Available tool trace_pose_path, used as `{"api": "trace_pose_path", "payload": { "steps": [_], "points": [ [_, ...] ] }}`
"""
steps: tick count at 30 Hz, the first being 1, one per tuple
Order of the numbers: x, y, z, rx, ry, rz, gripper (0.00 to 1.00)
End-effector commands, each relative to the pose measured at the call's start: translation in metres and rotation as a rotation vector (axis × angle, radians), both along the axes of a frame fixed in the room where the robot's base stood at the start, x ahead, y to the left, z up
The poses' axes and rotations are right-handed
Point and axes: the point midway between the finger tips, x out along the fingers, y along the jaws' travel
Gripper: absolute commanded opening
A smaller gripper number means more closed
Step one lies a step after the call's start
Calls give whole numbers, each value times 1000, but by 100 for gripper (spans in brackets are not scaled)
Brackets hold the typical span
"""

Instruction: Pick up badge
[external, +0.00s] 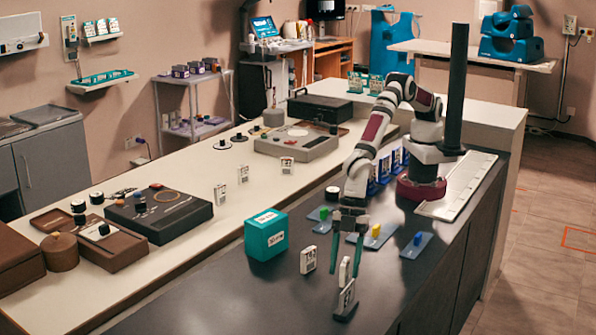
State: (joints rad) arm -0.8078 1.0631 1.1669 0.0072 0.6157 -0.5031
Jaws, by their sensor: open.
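My gripper (344,277) points down over the dark counter with its two green fingers apart. A white badge (344,270) stands upright and shows between the fingers; I cannot tell whether they touch it. Another white badge with dark print (346,296) stands just in front, in a dark grey stand. A third white badge (308,260) stands to the left of the fingers. More small white badges stand on the pale counter, one of them near its middle (220,194). Which badge the task means cannot be told.
A teal box (266,235) sits left of the gripper. Blue-grey plates with a yellow block (376,231) and a blue block (417,239) lie to the right. A dark device (160,212) is on the pale counter. The dark counter's front left is clear.

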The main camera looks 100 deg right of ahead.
Motion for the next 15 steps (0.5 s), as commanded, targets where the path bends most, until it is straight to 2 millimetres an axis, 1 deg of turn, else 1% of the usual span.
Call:
{"api": "trace_pose_path", "payload": {
  "steps": [2, 3, 8, 9, 11, 15],
  "points": [
    [0, 0, 0, 0, 0, 0, 52],
    [0, 0, 0, 0, 0, 0, 45],
    [0, 0, 1, 0, 0, 0, 16],
    [0, 0, 1, 0, 0, 0, 9],
    [0, 0, 1, 0, 0, 0, 0],
    [0, 0, 1, 0, 0, 0, 0]
  ]
}}
